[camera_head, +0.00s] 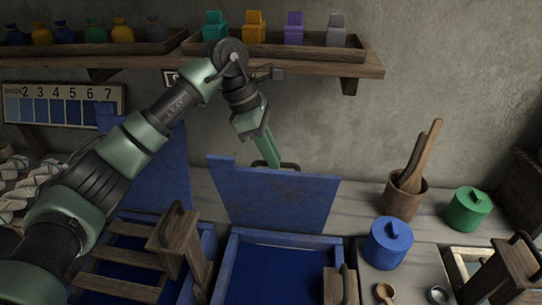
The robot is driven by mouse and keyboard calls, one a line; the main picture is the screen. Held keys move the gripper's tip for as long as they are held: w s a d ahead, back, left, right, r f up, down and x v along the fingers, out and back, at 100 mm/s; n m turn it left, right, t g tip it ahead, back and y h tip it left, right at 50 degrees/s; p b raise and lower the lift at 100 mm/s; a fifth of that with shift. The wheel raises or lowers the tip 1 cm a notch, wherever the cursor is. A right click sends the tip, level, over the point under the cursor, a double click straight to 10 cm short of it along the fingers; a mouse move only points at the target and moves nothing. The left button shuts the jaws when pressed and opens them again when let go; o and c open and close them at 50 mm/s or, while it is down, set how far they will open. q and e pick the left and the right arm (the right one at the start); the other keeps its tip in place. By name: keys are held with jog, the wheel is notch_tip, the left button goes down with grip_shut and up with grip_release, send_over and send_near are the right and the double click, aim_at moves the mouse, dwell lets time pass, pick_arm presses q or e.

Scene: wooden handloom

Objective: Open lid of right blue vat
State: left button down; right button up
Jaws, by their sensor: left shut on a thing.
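The lid (275,197) of the right blue vat stands raised, roughly upright, at the vat's back edge. The right blue vat (232,247) is open in front of it, with dark blue liquid (275,277) inside. My left gripper (271,162) reaches down behind the lid's top edge and is shut on the lid's dark handle (290,166). The lid hides the lower fingertips and part of the handle. My right gripper is not in view.
The left blue vat's lid (165,165) also stands raised. A wooden rack (125,257) lies over that vat. A blue pot (389,243), a green pot (467,209) and a wooden utensil cup (404,195) are at right. A shelf (320,63) hangs above.

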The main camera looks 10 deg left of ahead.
pick_arm(q)
jog(key=c, duration=1.5)
grip_release()
jog(key=shift+w+f, duration=0.1)
jog(key=shift+f, duration=0.4)
jog(key=shift+o, duration=0.2)
jog(key=shift+w+r, duration=0.15)
jog(key=shift+r, duration=0.15)
jog(key=shift+a+r, duration=0.2)
jog(key=shift+r, duration=0.15)
jog(key=b+v, duration=0.1)
jog(key=v, duration=0.5)
jog(key=shift+w+r, duration=0.2)
jog(key=shift+a, duration=0.15)
jog(key=shift+c, duration=0.3)
